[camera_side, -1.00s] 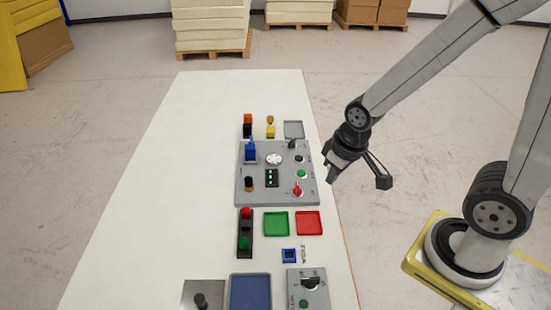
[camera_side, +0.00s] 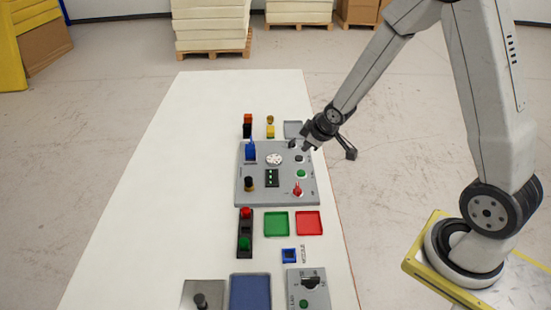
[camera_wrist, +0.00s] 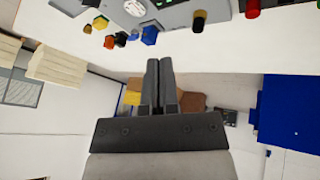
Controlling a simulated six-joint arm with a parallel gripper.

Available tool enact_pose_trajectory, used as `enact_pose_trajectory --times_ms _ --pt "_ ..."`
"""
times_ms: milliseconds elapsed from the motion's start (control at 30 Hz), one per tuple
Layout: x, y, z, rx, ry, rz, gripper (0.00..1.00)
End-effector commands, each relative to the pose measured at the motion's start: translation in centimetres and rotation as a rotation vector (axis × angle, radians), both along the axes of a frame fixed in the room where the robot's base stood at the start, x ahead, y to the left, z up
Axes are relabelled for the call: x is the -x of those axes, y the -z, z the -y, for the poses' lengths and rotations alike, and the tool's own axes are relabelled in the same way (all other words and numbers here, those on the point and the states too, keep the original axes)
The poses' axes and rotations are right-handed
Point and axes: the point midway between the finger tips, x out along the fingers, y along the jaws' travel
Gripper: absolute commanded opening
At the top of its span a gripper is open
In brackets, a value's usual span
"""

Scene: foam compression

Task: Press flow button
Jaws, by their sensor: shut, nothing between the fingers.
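A grey control panel (camera_side: 262,197) lies on the white table, with its upper right edge below my gripper (camera_side: 307,146). On its right side are a dark button (camera_side: 299,159), a green button (camera_side: 301,173) and a red knob (camera_side: 297,190). The labels are too small to read, so I cannot tell which control is the flow button. My gripper is shut and empty, close to the panel's upper right corner; contact cannot be made out. In the wrist view its closed fingers (camera_wrist: 159,64) point towards the table, and part of the panel (camera_wrist: 176,16) shows at the top.
The panel also holds a blue lever (camera_side: 250,152), a white dial (camera_side: 274,159) and a black knob (camera_side: 249,184). A green tray (camera_side: 276,224) and a red tray (camera_side: 309,223) lie in front. A grey tray (camera_side: 294,128) is behind. The table's left side is clear.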

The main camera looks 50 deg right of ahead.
Motion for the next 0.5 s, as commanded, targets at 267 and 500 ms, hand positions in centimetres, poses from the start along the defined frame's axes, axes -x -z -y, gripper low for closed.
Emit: enact_pose_trajectory --times_ms 267,500 --pt "-3.6 3.1 3.9 0.079 -0.125 0.093 0.0" --pt "-5.7 5.8 6.7 0.139 -0.23 0.17 0.0"
